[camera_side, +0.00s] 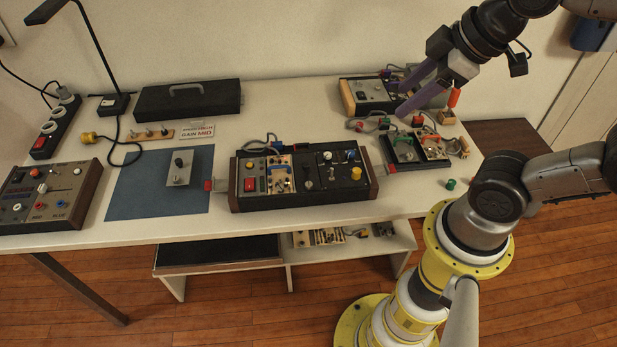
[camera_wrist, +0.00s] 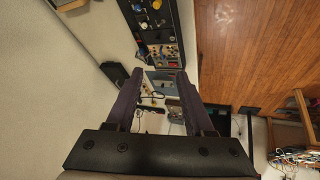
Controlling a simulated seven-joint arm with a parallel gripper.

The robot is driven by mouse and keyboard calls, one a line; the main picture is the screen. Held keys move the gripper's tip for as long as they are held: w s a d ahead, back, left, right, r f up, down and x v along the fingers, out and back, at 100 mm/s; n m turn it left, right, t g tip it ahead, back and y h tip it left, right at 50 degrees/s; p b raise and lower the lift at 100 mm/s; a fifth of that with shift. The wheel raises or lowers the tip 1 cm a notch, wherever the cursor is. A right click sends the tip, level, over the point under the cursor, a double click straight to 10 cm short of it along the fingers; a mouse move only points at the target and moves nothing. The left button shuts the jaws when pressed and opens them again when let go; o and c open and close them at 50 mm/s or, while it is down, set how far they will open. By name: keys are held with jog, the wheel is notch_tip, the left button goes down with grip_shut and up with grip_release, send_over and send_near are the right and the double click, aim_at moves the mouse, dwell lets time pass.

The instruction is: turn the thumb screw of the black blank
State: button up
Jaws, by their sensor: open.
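The dark synth case (camera_side: 300,204) with wooden cheeks stands mid-table. It also shows at the top of the wrist view (camera_wrist: 176,22). Bare black panel area (camera_side: 304,165) shows right of the tan module with the blue handle. A small grey knob or screw (camera_side: 307,185) sits low on it. I cannot tell for certain which part is the black blank or its thumb screw. My gripper (camera_side: 401,100) is open and empty, in the air above and right of the case. Its two purple fingers (camera_wrist: 160,73) spread apart in the wrist view, with nothing between them.
A smaller module case (camera_side: 366,98) and a tray of modules (camera_side: 420,163) lie near my gripper. A blue mat (camera_side: 133,195) bears a grey toggle plate (camera_side: 180,169). A control box (camera_side: 45,197), desk lamp (camera_side: 97,45) and black case (camera_side: 188,100) stand left.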

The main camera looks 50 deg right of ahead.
jog(key=w+n+g, duration=0.1)
jog(key=w+n, duration=0.6)
jog(key=n+g, duration=0.5)
jog(key=n, duration=0.1)
send_over(309, 184)
notch_tip(309, 184, down, 16)
notch_tip(309, 184, down, 13)
jog(key=shift+r, duration=0.15)
grip_shut()
